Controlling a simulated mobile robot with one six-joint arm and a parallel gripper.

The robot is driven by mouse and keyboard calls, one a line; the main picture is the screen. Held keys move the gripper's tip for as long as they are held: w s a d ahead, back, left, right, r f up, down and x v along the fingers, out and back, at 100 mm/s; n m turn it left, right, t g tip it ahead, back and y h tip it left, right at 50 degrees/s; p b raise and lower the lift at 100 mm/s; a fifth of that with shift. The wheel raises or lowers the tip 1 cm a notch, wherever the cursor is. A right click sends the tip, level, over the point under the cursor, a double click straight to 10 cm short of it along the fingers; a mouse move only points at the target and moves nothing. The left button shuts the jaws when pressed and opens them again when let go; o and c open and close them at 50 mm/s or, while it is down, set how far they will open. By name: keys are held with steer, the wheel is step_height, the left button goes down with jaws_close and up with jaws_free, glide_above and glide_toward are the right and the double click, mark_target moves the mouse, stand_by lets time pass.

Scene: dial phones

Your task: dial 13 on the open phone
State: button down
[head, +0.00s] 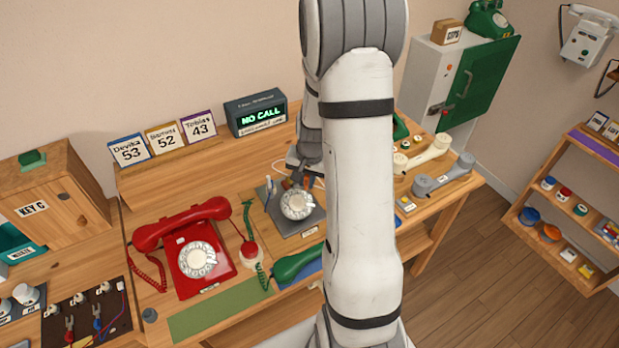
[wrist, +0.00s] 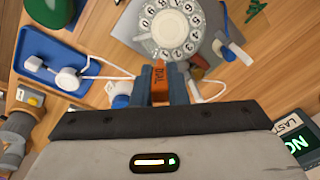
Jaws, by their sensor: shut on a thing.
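A bare phone with no shell shows as a grey plate (head: 318,224) with a white rotary dial (head: 297,204) in the middle of the bench. In the wrist view the dial (wrist: 172,28) lies just beyond my fingertips, its numbered holes visible. My gripper (wrist: 160,82) is shut on an orange piece (wrist: 160,92) lettered "DIAL". I cannot tell whether the piece touches the dial. In the head view my gripper (head: 297,183) is at the dial's back edge, partly hidden by my arm. The display (head: 260,115) reads "NO CALL".
A red phone (head: 197,259) with its handset on stands to the left. A green handset (head: 297,263) lies in front of the plate. Cream (head: 428,152) and grey (head: 443,178) handsets lie to the right. Cards (head: 166,138) reading 53, 52 and 43 stand behind. White wires run near my gripper.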

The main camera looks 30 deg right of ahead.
mark_target(305, 185)
steer(key=shift+w+f+b, duration=0.3)
steer(key=shift+f, duration=0.5)
steer(key=shift+w+f+b, duration=0.1)
steer(key=shift+f+b, duration=0.25)
steer(key=shift+w+a+f+b, duration=0.1)
steer(key=shift+w+f+b, duration=0.05)
steer(key=shift+f+b, duration=0.4)
stand_by(0.5)
steer(key=shift+r, duration=0.1)
steer(key=shift+s+d+f+b, duration=0.2)
steer(key=shift+s+d+b, duration=0.05)
steer(key=shift+s+b, duration=0.25)
steer(key=shift+s+f, duration=0.1)
steer(key=shift+s+f+b, duration=0.15)
steer(key=shift+s+b, duration=0.2)
steer(key=shift+s, duration=0.15)
stand_by(0.3)
